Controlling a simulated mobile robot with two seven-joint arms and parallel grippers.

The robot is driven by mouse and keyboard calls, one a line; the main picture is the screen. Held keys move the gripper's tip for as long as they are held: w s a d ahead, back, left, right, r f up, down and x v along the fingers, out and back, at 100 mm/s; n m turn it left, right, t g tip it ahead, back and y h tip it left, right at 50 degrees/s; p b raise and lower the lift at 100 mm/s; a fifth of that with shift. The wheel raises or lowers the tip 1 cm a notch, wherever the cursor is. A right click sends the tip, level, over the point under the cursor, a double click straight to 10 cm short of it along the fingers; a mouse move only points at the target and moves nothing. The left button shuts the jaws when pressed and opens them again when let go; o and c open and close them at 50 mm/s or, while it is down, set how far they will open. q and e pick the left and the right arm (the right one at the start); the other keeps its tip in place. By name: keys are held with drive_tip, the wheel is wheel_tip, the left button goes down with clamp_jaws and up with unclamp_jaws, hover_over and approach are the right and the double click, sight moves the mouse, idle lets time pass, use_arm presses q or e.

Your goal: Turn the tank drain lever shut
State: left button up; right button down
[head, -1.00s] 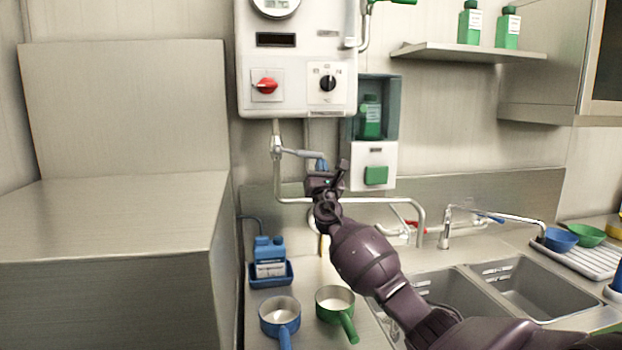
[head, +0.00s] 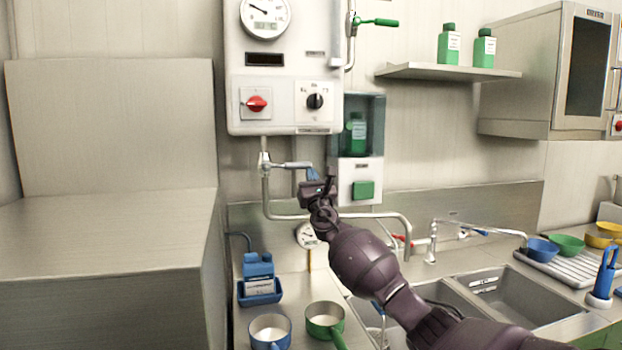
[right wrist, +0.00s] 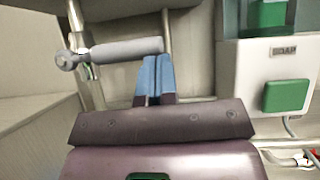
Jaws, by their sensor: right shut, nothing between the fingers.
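The tank drain lever (head: 293,165) is a grey handle on the pipe valve below the white wall tank (head: 284,88). It lies about horizontal, pointing right from the valve. In the right wrist view the lever (right wrist: 125,51) runs from a round pivot at the left to my fingers. My right gripper (head: 312,174) is shut and empty, with its blue fingertips (right wrist: 152,62) at the lever's free right end, overlapping its lower edge. I cannot tell whether they touch. My left gripper is not in view.
A soap dispenser with a green button (head: 364,190) is just right of my gripper. A curved pipe (head: 390,216) runs below it. A steel block (head: 110,230) fills the left.

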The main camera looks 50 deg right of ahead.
drive_tip(key=v, duration=1)
drive_tip(key=shift+s+a+f, duration=0.15)
drive_tip(key=shift+s+f, duration=0.1)
drive_tip(key=shift+s, duration=0.05)
